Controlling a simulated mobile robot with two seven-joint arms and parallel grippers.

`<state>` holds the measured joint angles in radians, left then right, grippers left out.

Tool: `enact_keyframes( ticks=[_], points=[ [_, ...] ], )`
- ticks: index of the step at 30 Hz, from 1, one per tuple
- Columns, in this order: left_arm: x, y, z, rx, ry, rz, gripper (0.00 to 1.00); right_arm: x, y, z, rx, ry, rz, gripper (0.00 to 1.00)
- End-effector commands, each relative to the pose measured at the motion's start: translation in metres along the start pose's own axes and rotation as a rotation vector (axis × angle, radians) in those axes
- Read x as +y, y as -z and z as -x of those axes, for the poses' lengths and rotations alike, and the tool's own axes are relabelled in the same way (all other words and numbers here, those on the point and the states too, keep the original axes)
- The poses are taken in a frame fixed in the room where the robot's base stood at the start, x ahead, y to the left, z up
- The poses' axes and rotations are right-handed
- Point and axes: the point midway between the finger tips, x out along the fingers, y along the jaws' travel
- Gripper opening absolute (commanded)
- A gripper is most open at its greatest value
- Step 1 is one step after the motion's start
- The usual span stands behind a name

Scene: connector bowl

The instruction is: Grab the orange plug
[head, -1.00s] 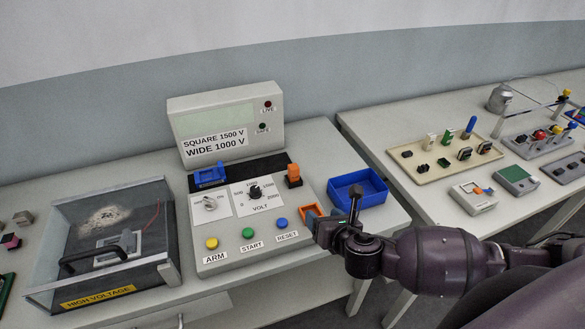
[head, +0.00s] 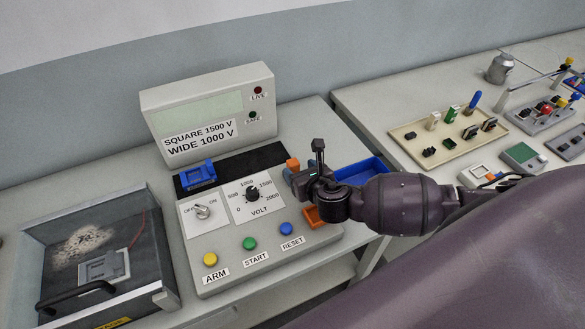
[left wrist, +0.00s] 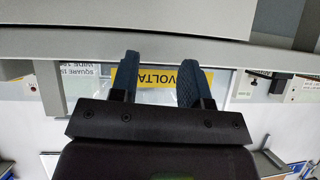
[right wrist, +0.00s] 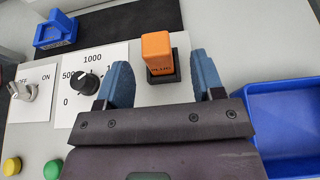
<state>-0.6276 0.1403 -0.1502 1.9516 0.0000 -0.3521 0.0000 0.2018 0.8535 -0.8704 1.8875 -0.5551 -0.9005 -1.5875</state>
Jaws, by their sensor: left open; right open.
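The orange plug (right wrist: 157,52) stands upright on a small black base on the grey panel in the right wrist view. In the head view its orange top (head: 292,163) shows just behind my right gripper (head: 288,176), which hides its lower part. My right gripper (right wrist: 160,68) is open; in its wrist view the plug appears between the two blue fingers, and I cannot tell whether they touch it. My left gripper (left wrist: 157,80) is open and empty in the left wrist view, with a yellow label beyond its fingers.
A blue tray (head: 372,165) lies right of the panel, partly behind my right arm. An orange open holder (head: 316,217) sits below my right gripper. A blue connector (head: 197,176) rests on the black strip. A voltage knob (head: 252,194) and coloured buttons are left of the gripper.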

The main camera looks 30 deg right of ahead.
Motion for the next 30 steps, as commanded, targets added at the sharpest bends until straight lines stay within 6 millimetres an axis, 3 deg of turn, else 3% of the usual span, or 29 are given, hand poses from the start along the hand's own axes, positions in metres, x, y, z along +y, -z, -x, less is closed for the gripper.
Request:
enact_keyframes(
  ticks=[8, 18, 28, 30],
  points=[
    [0.0, 0.006, -0.003, 0.012, -0.001, -0.002, 0.43, 0.001, -0.001, -0.018, -0.001, 0.0, -0.001, 0.62],
    [0.0, 0.008, -0.004, 0.015, -0.002, -0.002, 0.43, 0.003, -0.001, -0.057, 0.0, 0.001, -0.001, 0.62],
    [0.0, 0.007, -0.003, 0.014, -0.002, -0.002, 0.43, 0.003, -0.001, -0.061, 0.0, 0.0, -0.001, 0.62],
    [0.0, 0.007, -0.003, 0.014, -0.002, -0.002, 0.43, 0.003, -0.001, -0.061, 0.0, 0.0, -0.001, 0.51]
  ],
)
